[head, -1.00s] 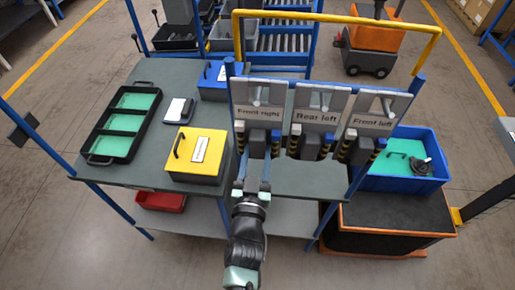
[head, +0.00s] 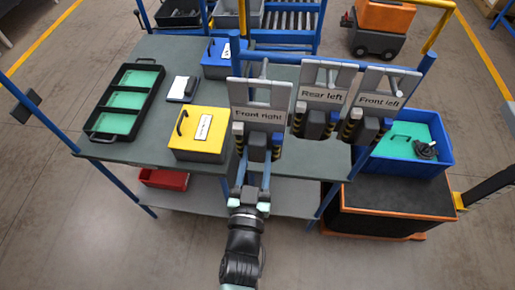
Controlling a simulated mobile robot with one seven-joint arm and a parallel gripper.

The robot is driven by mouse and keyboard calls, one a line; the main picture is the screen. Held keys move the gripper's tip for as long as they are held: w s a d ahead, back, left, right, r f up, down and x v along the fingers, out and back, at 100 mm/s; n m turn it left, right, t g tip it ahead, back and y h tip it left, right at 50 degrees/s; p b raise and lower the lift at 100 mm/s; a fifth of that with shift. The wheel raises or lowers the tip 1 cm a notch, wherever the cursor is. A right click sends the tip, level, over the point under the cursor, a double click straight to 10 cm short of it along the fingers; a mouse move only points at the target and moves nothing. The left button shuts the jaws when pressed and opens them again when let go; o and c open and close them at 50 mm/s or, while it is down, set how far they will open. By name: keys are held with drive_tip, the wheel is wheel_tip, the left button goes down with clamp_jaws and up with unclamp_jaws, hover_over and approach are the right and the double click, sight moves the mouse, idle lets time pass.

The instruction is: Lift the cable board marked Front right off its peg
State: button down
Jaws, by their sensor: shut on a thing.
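The Front right cable board (head: 261,98) is a grey plate with a white label and a dark cable block with yellow-black striped parts below it. My gripper (head: 256,160) is shut on the lower part of this board from the near side. The board hangs upright, apart from its neighbour and nearer to me. A pale peg (head: 265,70) shows at its top. I cannot tell whether the board still touches the peg. The exact finger contact is hard to see. The Rear left board (head: 322,95) and Front left board (head: 381,102) hang to the right.
A yellow box (head: 199,152), a black tray with green compartments (head: 155,103) and a blue box (head: 222,72) stand on the grey table (head: 130,150). A blue bin (head: 441,150) stands at the right. A blue upright (head: 415,75) closes the rack's right side.

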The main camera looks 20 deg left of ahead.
drive_tip(key=shift+v, duration=1.95)
drive_tip(key=shift+r, duration=0.1)
